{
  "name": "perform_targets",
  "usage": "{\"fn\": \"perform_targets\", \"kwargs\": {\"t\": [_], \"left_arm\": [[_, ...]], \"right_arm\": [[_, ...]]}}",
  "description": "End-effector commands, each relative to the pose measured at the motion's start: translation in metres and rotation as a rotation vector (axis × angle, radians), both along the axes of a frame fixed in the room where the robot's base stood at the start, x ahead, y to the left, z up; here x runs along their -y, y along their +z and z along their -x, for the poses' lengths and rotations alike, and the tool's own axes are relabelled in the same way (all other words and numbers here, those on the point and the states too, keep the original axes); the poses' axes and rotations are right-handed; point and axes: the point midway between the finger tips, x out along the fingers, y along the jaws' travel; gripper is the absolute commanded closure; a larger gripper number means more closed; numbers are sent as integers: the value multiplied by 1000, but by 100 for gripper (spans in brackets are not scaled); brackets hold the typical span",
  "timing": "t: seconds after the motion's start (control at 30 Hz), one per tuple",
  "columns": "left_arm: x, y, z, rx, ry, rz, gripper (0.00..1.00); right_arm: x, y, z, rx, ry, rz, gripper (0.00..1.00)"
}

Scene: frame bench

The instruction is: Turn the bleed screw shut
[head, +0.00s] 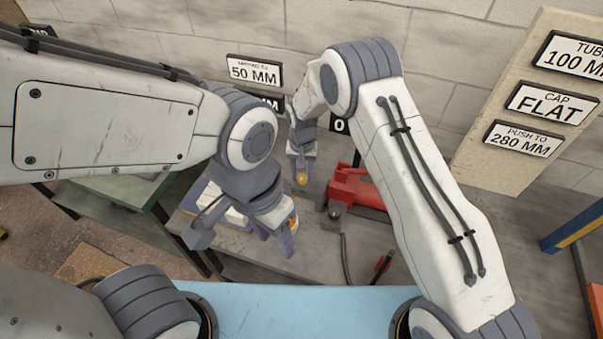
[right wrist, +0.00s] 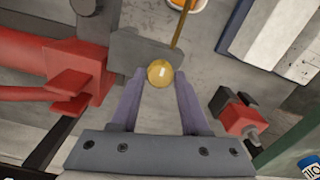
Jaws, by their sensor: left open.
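The bleed screw appears as a round brass head (head: 301,179) on the bench, below my right gripper (head: 301,170). In the right wrist view the brass head (right wrist: 159,74) sits between the two fingertips of my right gripper (right wrist: 159,78), both fingers seeming to touch its sides. A grey block (right wrist: 140,47) lies just behind the head; the screw's thread is hidden. My left gripper (head: 278,238) is open and empty, nearer to me and lower left of the right one, over the bench.
A red tool (head: 358,187) lies right of the screw, close to the right fingers. A smaller red-and-black part (right wrist: 238,115) lies at the right in the wrist view. Signs hang on the wall and on a board (head: 480,150). A pale blue surface (head: 300,312) is in front.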

Motion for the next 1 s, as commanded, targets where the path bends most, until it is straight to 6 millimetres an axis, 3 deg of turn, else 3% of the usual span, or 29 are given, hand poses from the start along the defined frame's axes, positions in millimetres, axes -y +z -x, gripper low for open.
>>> {"fn": "perform_targets", "kwargs": {"t": [0.47, 0.8, 1.0], "left_arm": [[0, -3, 0, 0, 0, 0, 50], [0, -19, 0, 0, 0, 0, 50], [0, -23, 0, 0, 0, 0, 50]], "right_arm": [[-1, 8, -1, 2, 2, -1, 31], [-1, 71, -1, 5, 1, -2, 31], [0, 98, -1, 3, 1, -2, 31]]}}
